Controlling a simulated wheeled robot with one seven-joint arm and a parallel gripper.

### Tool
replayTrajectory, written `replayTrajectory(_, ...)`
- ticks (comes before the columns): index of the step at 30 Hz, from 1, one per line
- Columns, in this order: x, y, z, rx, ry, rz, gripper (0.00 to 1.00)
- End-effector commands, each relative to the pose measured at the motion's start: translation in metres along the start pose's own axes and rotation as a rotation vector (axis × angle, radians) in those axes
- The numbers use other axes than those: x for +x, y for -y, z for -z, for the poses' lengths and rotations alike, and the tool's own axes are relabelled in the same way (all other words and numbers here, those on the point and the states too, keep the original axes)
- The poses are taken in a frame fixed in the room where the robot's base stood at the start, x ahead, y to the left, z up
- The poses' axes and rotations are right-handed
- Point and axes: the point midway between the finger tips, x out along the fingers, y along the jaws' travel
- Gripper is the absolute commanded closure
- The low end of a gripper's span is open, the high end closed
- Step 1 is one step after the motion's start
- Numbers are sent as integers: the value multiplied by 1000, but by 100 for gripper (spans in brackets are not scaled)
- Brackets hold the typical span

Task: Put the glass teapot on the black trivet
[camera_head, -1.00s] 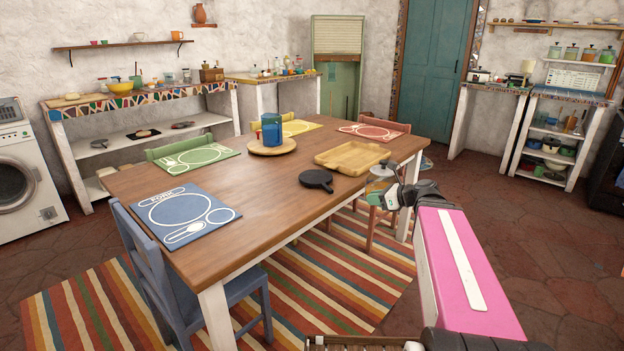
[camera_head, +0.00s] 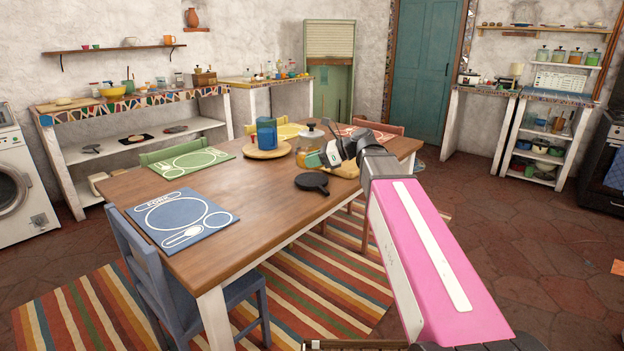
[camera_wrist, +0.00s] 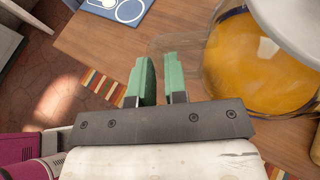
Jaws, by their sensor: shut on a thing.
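My gripper (camera_head: 328,155) is shut on the glass teapot (camera_head: 309,143), which has a lid with a dark knob. In the wrist view my green-padded fingers (camera_wrist: 160,80) are around its clear handle, with the glass body (camera_wrist: 258,60) and amber liquid to their right. The teapot looks upright, over the far right part of the table; its height above the surface is hard to judge. The black trivet (camera_head: 312,183), round with a short handle, lies on the table nearer the camera than the teapot, with nothing on it. I cannot make it out in the wrist view.
A wooden tray (camera_head: 347,171) is partly hidden behind my gripper. A blue container (camera_head: 267,133) stands on a round wooden board (camera_head: 267,152) left of the teapot. A blue placemat (camera_head: 181,218) and a green placemat (camera_head: 189,164) lie leftward. The middle of the table is bare.

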Motion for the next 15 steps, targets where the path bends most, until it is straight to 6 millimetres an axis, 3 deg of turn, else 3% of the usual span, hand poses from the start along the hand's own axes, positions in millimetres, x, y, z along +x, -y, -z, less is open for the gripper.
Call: replayTrajectory(15, 30, 91, 44, -1, 3, 2, 100)
